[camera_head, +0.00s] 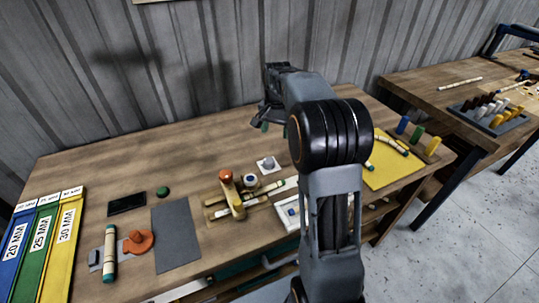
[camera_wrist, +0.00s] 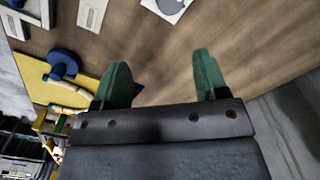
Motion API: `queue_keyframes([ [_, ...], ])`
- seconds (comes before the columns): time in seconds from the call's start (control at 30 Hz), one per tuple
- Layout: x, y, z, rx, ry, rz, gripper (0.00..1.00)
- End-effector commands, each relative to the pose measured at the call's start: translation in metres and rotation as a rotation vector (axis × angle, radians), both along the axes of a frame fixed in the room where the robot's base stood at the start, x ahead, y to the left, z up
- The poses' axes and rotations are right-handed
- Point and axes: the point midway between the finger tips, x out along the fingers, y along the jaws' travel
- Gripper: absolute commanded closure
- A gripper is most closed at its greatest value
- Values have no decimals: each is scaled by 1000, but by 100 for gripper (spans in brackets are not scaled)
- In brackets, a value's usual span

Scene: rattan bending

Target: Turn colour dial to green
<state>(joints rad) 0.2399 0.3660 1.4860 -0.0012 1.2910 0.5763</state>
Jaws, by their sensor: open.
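A small white square plate with a round grey knob (camera_head: 267,163) lies on the workbench near the middle; it looks like the colour dial. Its colour marks are too small to read. A white plate, probably the same one, is cut off at the top edge of the wrist view (camera_wrist: 170,7). My gripper (camera_head: 275,129) is open and empty above the back of the bench, beyond the dial and apart from it. Its green fingers (camera_wrist: 161,76) stand apart over bare wood in the wrist view.
A wooden fixture with an orange knob (camera_head: 226,177) stands left of the dial, with rattan pieces beside it. A yellow mat (camera_head: 392,172) lies at the right. A grey mat (camera_head: 176,238) and labelled bins (camera_head: 42,240) are at the left. The back of the bench (camera_head: 150,152) is clear.

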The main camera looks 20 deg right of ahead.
Motion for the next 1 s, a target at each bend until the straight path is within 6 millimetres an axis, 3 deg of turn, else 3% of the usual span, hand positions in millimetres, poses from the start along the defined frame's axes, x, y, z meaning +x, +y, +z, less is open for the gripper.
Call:
queue_keyframes([
  [0.17,3,21,-25,2,4,30,33],
  [0.6,3,18,-105,2,1,27,33],
  [0.8,3,18,-125,1,0,27,33],
  [1.0,3,18,-134,1,-1,27,33],
])
